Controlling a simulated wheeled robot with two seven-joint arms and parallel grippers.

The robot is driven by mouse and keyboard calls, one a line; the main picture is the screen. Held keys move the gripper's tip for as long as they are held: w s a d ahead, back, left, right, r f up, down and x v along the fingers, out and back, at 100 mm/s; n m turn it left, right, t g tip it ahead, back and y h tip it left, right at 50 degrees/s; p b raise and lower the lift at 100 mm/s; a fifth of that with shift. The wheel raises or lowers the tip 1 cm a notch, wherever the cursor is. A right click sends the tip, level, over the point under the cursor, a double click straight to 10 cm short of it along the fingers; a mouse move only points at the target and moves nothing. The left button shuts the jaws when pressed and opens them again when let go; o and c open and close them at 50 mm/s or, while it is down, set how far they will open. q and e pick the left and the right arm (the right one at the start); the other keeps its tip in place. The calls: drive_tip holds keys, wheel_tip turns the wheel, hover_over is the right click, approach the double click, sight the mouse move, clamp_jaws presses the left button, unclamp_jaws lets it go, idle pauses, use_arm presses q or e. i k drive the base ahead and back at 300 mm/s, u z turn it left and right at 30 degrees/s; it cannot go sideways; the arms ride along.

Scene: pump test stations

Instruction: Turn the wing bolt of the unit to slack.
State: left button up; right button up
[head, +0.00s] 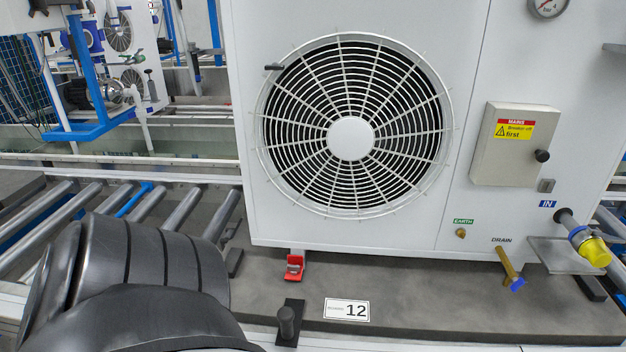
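The unit (345,233) is a large white cabinet with a round fan grille (351,139) on its front. A small dark bar-shaped piece (273,67) sits at the grille's upper left rim; I cannot tell whether it is the wing bolt. A small brass fitting (461,233) sits under the green EARTH label. A brass drain stub (509,266) with a blue end sticks out below the DRAIN label. A red bracket-like piece (294,267) is at the unit's lower left foot. My dark arm fills the lower left; neither gripper is in view.
A grey box (514,144) with a black knob and a yellow warning label is on the unit's right. A yellow-capped inlet pipe (590,248) juts out at far right. A black post (287,320) stands by the number 12 plate (347,310). Rollers (176,212) lie left.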

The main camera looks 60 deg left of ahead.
sight(293, 269)
drive_tip(key=u, duration=2.95)
drive_tip(key=i, duration=0.5)
drive_tip(key=z, duration=0.1)
